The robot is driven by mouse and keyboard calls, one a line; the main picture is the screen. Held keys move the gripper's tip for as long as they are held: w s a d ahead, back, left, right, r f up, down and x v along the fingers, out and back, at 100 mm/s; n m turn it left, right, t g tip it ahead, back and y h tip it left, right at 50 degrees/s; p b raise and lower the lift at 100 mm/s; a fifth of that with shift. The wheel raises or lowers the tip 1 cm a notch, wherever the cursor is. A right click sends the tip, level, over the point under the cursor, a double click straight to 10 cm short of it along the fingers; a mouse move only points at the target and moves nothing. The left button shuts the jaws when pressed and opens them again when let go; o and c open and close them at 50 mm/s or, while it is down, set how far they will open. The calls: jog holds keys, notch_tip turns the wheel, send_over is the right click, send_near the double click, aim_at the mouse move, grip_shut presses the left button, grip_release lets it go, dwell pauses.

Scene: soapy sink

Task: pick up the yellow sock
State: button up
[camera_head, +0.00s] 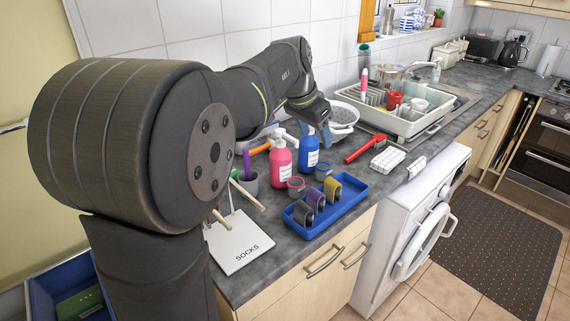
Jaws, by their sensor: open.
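The yellow sock (332,190) looks like a small rolled band, dull yellow with grey. It stands at the right end of a row of rolled socks in the blue tray (352,196). A purple sock (316,199) and a grey sock (302,213) are to its left. My gripper (318,134) is open, above and behind the tray, close to the blue soap bottle in the picture. It is well apart from the yellow sock. Part of its fingers is hard to make out.
A pink bottle (281,165) and a blue bottle (308,151) stand behind the tray, with small round items in front of them. A white SOCKS board (240,246) with pegs is left. A red brush (365,149), colander (343,113) and dish rack (405,122) are beyond.

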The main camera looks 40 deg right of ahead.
jog(key=m+y, duration=0.5)
jog(key=m, duration=1.4)
send_over(331, 181)
notch_tip(331, 181, down, 7)
notch_tip(331, 181, down, 11)
jog(key=shift+s+f, duration=0.1)
jog(key=shift+f, duration=0.05)
jog(key=shift+s+d+f, duration=0.1)
jog(key=shift+d+f, duration=0.05)
jog(key=shift+f, duration=1.35)
jog(key=shift+s+d+f, duration=0.1)
jog(key=shift+d+f, duration=0.05)
jog(key=shift+f, duration=1.35)
jog(key=c, duration=1)
